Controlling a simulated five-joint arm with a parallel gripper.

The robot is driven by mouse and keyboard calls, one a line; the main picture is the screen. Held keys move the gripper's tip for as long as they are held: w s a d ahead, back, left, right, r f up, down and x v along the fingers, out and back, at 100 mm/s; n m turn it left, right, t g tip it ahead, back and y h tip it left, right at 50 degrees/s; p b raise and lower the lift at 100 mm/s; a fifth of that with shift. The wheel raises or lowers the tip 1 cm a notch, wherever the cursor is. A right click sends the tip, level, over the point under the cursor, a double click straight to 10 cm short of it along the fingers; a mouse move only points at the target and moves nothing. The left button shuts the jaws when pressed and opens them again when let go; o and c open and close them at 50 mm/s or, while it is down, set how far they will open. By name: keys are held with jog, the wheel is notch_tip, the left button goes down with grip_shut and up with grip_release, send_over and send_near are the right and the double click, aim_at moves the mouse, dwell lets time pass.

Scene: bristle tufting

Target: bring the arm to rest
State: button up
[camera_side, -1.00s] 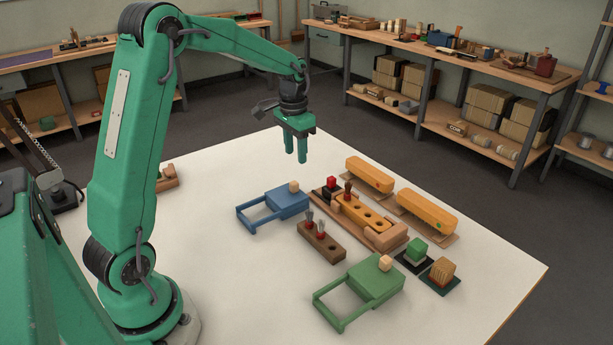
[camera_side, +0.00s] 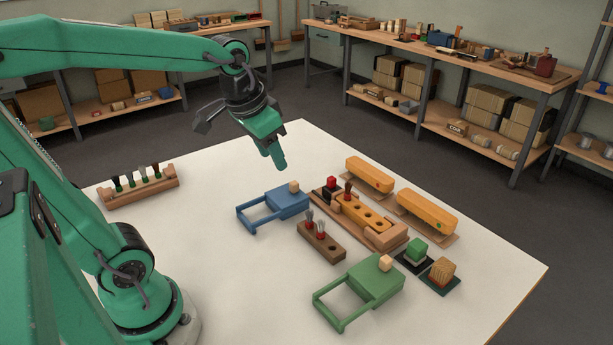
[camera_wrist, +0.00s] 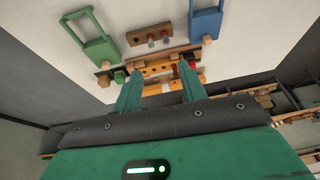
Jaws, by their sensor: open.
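No object touches the gripper. The fingers overlap each other in the side view, so the gap does not show there.
On the table stand a blue frame (camera_side: 288,201), a green frame (camera_side: 374,284), a brown block with tufts (camera_side: 322,243), an orange block with holes (camera_side: 365,215) and two yellow-orange bars (camera_side: 369,175) (camera_side: 427,210). A wooden rack (camera_side: 140,190) with several brushes stands at left. The front left table area is clear.

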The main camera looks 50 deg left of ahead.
jog(key=s+d+f+t, duration=0.1)
jog(key=s+d, duration=0.2)
jog(key=s, duration=0.4)
jog(key=shift+s+d+t, duration=0.25)
jog(key=shift+s+t, duration=0.05)
jog(key=shift+s, duration=0.05)
jog(key=shift+f, duration=0.1)
dwell(0.7)
